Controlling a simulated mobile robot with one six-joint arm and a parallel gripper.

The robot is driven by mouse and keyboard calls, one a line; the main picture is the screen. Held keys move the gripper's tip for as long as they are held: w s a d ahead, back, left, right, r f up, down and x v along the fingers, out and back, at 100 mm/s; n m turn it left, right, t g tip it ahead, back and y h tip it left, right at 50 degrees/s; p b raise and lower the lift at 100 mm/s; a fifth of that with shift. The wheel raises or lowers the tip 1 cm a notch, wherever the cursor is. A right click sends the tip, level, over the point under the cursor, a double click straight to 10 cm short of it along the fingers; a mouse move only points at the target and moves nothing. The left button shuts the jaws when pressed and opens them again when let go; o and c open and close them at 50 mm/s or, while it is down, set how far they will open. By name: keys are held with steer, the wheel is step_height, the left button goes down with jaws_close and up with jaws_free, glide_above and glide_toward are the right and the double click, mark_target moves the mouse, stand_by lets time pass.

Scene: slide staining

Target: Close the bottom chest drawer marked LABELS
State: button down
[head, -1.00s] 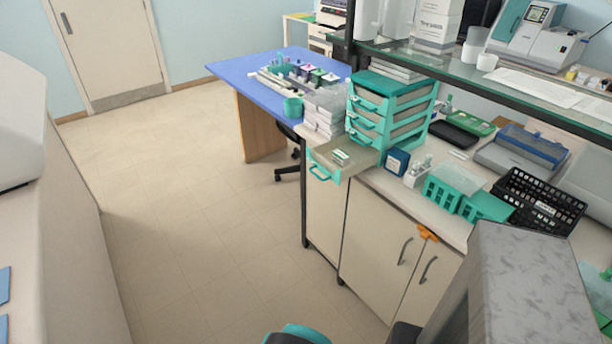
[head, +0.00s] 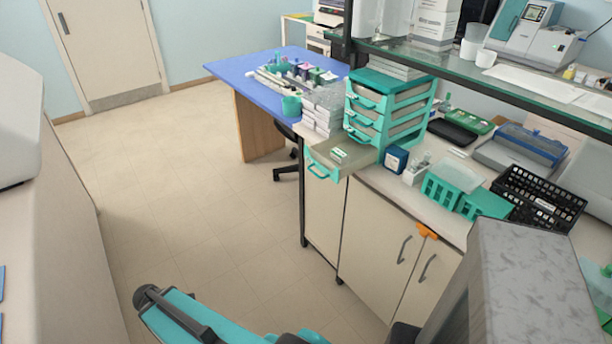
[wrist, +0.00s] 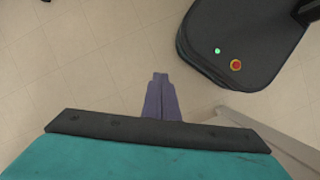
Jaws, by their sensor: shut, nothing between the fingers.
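The chest of drawers (head: 392,92) is teal with grey drawers and stands on the bench in the head view. Its bottom drawer (head: 342,158) is pulled well out toward the left, past the bench end, with a teal handle (head: 318,169) at its front. Small items lie inside the drawer; its label is too small to read. The drawers above it look closed. My gripper (wrist: 160,78) shows in the wrist view, shut and empty over the floor, far from the chest. In the head view my teal arm is at the bottom; the fingertips cannot be seen there.
A dark blue box (head: 396,158) and a small rack (head: 416,170) stand beside the drawer. White boxes (head: 322,108) are stacked left of the chest. A black basket (head: 540,198) is on the bench at right. Open floor (head: 190,220) lies left of the cabinets.

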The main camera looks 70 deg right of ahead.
steer(key=d+r+n+h+b, duration=0.1)
steer(key=d+r+n+h, duration=0.1)
steer(key=d+r, duration=0.8)
steer(key=d+r+n+h, duration=0.1)
steer(key=d+r+n, duration=0.1)
steer(key=d+r, duration=0.8)
steer(key=s+d+r+n+g+h, duration=0.1)
steer(key=s+d+r, duration=0.4)
steer(key=d+r, duration=0.3)
steer(key=s+d+r+n+h+b, duration=0.1)
steer(key=s+d+r+h, duration=0.1)
steer(key=s+d+r, duration=0.4)
steer(key=d+r, duration=0.3)
steer(key=d, duration=0.1)
steer(key=shift+d+n+g, duration=0.3)
steer(key=shift+d+g, duration=0.1)
steer(key=shift+f, duration=0.1)
